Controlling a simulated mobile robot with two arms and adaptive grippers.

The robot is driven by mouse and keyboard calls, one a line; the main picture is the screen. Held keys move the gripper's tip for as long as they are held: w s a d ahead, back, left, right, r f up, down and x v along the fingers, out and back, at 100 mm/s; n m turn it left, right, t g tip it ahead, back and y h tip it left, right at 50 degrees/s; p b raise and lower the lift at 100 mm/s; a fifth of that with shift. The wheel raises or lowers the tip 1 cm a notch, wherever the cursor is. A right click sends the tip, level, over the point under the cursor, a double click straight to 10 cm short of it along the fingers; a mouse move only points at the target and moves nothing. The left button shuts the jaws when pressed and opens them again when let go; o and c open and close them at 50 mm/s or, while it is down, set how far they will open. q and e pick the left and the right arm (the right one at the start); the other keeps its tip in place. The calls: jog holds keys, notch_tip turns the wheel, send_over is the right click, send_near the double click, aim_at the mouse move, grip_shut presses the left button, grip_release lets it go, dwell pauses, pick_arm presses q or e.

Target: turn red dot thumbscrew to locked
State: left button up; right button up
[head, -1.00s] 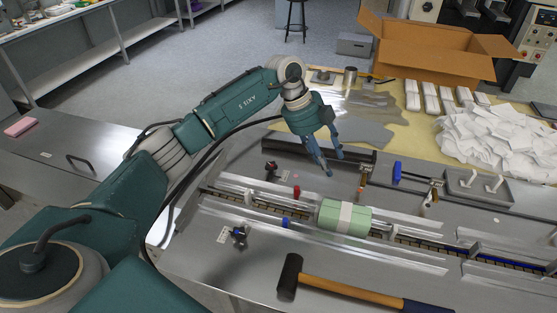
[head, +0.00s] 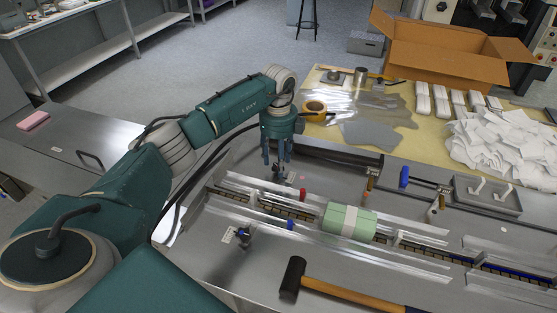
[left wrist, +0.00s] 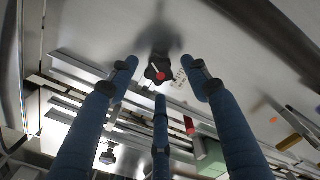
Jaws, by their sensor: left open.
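The red dot thumbscrew (head: 279,172) is a small dark knob on the metal deck behind the guide rails. In the left wrist view it is a black lobed knob (left wrist: 154,73) with a red dot on top and a pale line beside the dot. A white label (left wrist: 181,77) lies to its right. My left gripper (head: 277,158) points down above the thumbscrew, open and empty. In the left wrist view its three blue fingers (left wrist: 160,66) are spread around the knob's position, apparently without touching it. My right gripper is not in view.
A second dark thumbscrew (head: 243,236) stands in front of the rails. A green wrapped pack (head: 349,220) lies on the conveyor, with a red block (head: 302,194) left of it. A hammer (head: 340,288) lies at the front. A yellow tape roll (head: 315,107) sits behind my gripper.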

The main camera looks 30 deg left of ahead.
pick_arm(q)
jog(key=shift+f, duration=0.35)
jog(key=c, duration=1.1)
